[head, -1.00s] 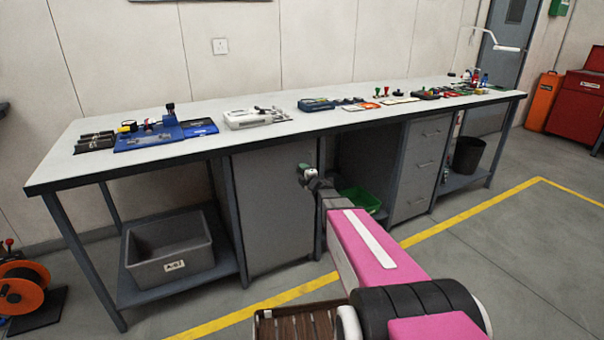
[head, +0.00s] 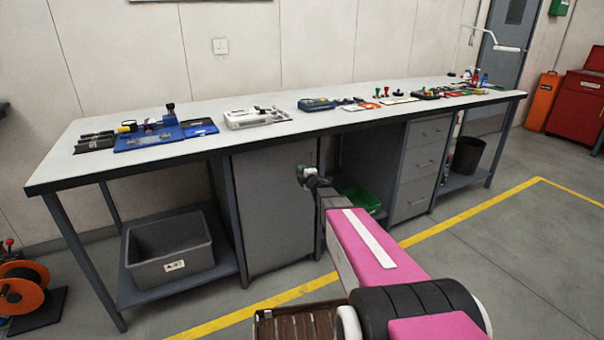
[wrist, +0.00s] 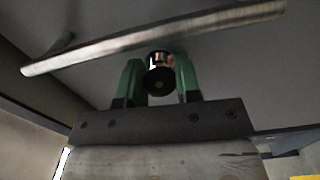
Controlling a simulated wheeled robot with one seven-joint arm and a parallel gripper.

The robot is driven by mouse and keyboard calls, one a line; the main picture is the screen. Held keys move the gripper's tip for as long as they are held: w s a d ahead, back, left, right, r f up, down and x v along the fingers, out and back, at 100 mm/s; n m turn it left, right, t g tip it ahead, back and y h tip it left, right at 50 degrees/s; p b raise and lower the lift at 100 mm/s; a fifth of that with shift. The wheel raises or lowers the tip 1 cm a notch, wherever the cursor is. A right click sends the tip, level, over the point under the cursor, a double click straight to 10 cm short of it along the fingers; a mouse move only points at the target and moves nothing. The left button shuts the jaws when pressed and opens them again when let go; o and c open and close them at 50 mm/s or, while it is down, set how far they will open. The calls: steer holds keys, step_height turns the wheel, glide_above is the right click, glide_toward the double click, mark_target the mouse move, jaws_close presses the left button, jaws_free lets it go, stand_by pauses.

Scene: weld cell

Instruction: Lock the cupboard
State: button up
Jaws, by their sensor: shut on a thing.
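The cupboard (head: 272,210) is a grey unit under the workbench, and its door looks shut in the head view. In the wrist view its grey door face (wrist: 225,65) fills the background, with a long metal bar handle (wrist: 110,48) slanting across it. A shiny collar shows just above the knob. In the head view my gripper (head: 303,172) is at the cupboard's upper right edge. The fingertips' contact is partly hidden there.
The workbench top (head: 85,160) carries tools and small parts. A drawer unit (head: 422,165) stands further right. The floor in front is clear.

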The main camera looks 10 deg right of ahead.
steer(key=m, duration=0.8)
steer(key=shift+m, duration=0.3)
steer(key=m, duration=0.4)
steer(key=shift+m, duration=2.2)
steer(key=o, duration=0.9)
steer(key=shift+o, duration=0.2)
